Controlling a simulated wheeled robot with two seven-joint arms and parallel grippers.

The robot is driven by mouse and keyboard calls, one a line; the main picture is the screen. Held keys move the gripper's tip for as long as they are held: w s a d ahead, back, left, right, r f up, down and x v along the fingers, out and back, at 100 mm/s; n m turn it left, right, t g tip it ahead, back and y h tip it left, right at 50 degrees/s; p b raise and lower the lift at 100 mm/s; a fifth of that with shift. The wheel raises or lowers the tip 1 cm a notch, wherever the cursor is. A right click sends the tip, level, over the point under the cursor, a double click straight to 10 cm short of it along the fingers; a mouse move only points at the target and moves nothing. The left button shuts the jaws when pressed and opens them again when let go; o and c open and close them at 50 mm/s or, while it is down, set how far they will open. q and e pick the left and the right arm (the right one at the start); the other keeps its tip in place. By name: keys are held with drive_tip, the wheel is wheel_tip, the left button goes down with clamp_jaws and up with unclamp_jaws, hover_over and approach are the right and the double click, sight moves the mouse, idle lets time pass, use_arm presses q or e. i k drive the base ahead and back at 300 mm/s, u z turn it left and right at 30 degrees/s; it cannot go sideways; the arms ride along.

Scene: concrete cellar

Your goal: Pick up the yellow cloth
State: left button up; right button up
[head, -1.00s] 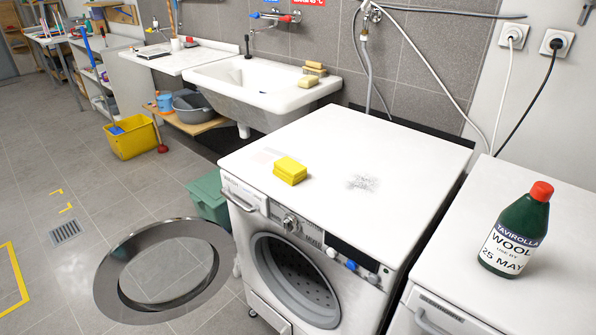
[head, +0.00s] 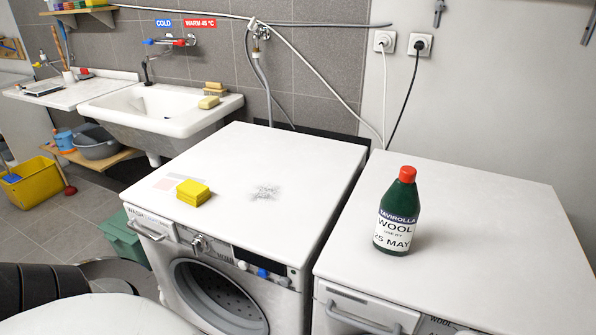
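The yellow cloth (head: 193,192), a folded block, lies on top of the left washing machine (head: 290,160), near its front left corner. Nothing touches it from above. A white and black rounded shape at the bottom left of the head view looks like part of my own arm. Neither of my grippers shows, so their distance from the cloth cannot be seen.
A green bottle with a red cap (head: 398,212) stands on the right washing machine (head: 490,220). A sink (head: 150,112) with sponges (head: 212,92) is behind left. A yellow bucket (head: 33,183) and a green bin (head: 122,237) are on the floor. The machine top around the cloth is mostly clear.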

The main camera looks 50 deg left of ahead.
sight(192, 192)
drive_tip(key=z, duration=1.35)
drive_tip(key=k, duration=1.65)
drive_tip(key=u, duration=1.55)
drive_tip(key=i, duration=0.1)
drive_tip(key=u, duration=0.1)
